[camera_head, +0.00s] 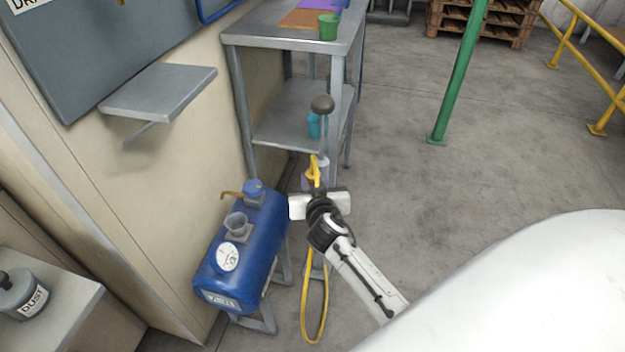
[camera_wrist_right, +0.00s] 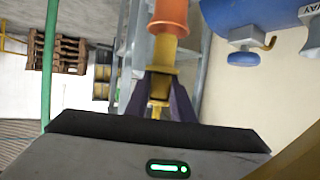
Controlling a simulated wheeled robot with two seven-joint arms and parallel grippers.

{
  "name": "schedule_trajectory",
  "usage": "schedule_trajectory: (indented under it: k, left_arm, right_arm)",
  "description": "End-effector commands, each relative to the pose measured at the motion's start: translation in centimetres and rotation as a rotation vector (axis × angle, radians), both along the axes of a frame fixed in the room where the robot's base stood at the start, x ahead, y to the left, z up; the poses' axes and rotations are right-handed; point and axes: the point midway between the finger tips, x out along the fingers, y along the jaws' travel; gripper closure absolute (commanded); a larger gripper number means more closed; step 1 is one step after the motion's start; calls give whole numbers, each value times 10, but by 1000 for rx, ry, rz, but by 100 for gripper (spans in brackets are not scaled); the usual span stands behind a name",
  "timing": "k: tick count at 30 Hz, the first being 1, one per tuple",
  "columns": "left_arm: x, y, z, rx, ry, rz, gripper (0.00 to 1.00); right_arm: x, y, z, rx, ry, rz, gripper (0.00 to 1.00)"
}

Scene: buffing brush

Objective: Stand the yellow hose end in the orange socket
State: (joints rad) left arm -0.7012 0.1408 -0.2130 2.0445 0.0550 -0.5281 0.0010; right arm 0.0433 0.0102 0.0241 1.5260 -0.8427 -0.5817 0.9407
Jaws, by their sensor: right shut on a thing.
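My right gripper (camera_head: 314,184) is shut on the yellow hose end (camera_head: 314,168), beside the metal shelf unit. In the right wrist view the dark purplish fingers (camera_wrist_right: 160,88) close on either side of the yellow hose end (camera_wrist_right: 163,52), below its flange. An orange cylindrical piece, seemingly the socket (camera_wrist_right: 168,14), lines up with the yellow end at the top of that view. I cannot tell whether the end is inside it or only overlaps it. I cannot make out the socket in the head view. My left gripper is not in view.
The yellow hose (camera_head: 325,310) hangs in a loop below my gripper. A blue tank (camera_head: 245,250) stands close on the left. The metal shelf unit (camera_head: 240,38) with a green cup (camera_head: 328,27) is behind.

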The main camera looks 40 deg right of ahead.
Motion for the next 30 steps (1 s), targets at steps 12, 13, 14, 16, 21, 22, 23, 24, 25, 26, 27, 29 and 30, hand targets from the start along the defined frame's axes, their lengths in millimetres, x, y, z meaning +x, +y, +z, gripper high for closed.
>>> schedule_trajectory:
  k: [12, 13, 14, 16, 21, 22, 23, 24, 25, 26, 27, 29, 30]
  left_arm:
    - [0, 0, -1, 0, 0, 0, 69]
    - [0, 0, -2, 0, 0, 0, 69]
    - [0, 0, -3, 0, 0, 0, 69]
    - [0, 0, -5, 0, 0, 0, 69]
    - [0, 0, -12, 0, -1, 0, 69]
    - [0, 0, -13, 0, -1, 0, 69]
    - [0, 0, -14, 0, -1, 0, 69]
    - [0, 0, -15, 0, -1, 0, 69]
    - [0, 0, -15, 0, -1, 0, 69]
    - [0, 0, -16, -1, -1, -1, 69]
    - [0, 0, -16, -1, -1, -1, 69]
    - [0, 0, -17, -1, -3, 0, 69]
    - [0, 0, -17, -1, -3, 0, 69]
  right_arm:
    - [0, 0, -1, 0, -1, 1, 100]
    - [0, 0, -1, 0, -1, 1, 100]
    - [0, 0, -2, 0, -1, 0, 100]
    - [0, 0, -5, 0, -1, 0, 100]
    - [0, 0, -11, 0, -1, 0, 100]
    - [0, 0, -12, 0, -1, 0, 100]
    - [0, 0, -13, 0, -1, 0, 100]
    - [0, 0, -14, 0, -1, 0, 100]
    - [0, 0, -15, 0, -1, 0, 100]
    - [1, 0, -16, 0, -1, 0, 100]
    - [1, 1, -18, 1, -1, 1, 100]
    - [1, 0, -19, 1, -1, 1, 100]
    - [1, 1, -19, 1, -1, 1, 100]
